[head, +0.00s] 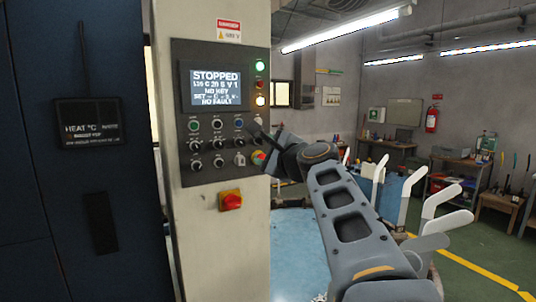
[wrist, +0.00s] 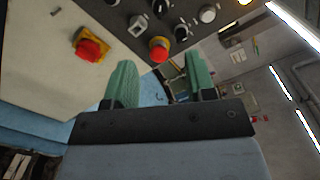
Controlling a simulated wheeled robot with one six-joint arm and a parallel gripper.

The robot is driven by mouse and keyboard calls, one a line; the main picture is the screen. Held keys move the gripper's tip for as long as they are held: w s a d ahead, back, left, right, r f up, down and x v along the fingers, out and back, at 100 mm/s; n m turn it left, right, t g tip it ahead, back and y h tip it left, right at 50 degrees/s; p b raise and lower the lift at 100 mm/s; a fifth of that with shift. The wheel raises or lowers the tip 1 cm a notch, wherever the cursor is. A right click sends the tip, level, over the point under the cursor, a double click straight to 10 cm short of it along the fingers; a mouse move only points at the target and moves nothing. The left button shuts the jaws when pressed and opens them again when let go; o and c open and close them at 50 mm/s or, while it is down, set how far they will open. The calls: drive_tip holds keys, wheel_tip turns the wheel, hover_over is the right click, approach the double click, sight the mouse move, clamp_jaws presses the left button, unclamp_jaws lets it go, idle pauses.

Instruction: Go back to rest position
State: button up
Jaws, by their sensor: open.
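My gripper (head: 262,148) is at the right edge of the control panel (head: 185,100) in the head view, with my arm reaching up from the lower right. In the wrist view my gripper (wrist: 160,58) has its two green fingers spread apart, with nothing between them. A red push button (wrist: 159,49) on the panel shows beyond the gap between the fingertips. The panel's screen (head: 213,87) reads STOPPED, NO KEY and NO FAULT. My gripper partly hides the panel's lower right corner, so I cannot tell whether a finger touches it.
A red rotary switch on a yellow plate (head: 230,200) sits below the panel; it also shows in the wrist view (wrist: 90,48). A dark cabinet (head: 60,200) stands left. White upright boards (head: 440,200) stand right of my arm. Green floor (head: 490,245) lies open farther right.

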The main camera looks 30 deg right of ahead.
idle(0.6)
wheel_tip(320, 180, down, 18)
drive_tip(key=s+a+r+n+g, duration=0.1)
drive_tip(key=s+a+n+g, duration=0.2)
drive_tip(key=n+g, duration=0.55)
drive_tip(key=s+a+f+n+g, duration=0.2)
drive_tip(key=s+a+f+n, duration=0.2)
drive_tip(key=f, duration=0.5)
drive_tip(key=s+a+f+n+g, duration=0.3)
drive_tip(key=s+a+f+n, duration=0.2)
drive_tip(key=s+f+n, duration=0.4)
drive_tip(key=shift+a+f+n+h, duration=0.3)
drive_tip(key=shift+f+n, duration=0.2)
drive_tip(key=shift+n, duration=0.65)
drive_tip(key=shift+s, duration=0.1)
drive_tip(key=shift+c, duration=0.7)
drive_tip(key=shift+a, duration=0.1)
